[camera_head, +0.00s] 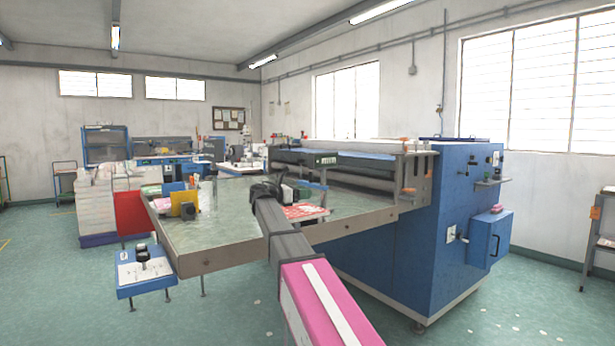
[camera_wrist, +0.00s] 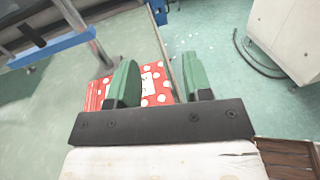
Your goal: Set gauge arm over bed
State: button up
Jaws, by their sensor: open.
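My gripper (camera_wrist: 158,72) has two green fingers standing wide apart with nothing between them. In the head view its dark end (camera_head: 267,190) is above the flat pale-green bed (camera_head: 228,232), in front of the rollers. A red piece with white dots (camera_head: 305,211) lies on the bed, right of the gripper in the head view. In the wrist view the dotted piece (camera_wrist: 160,98) shows beyond and partly behind the fingers, with a white label on it. A blue bar on a metal post (camera_wrist: 60,47) stands at upper left there. I cannot tell for certain which part is the gauge arm.
A large blue machine cabinet (camera_head: 420,230) stands at the right, with grey rollers (camera_head: 362,172) running back from it. Yellow and blue holders (camera_head: 184,204) stand on the left of the bed.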

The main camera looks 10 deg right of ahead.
aim_at(309, 183)
jog(key=i, duration=0.9)
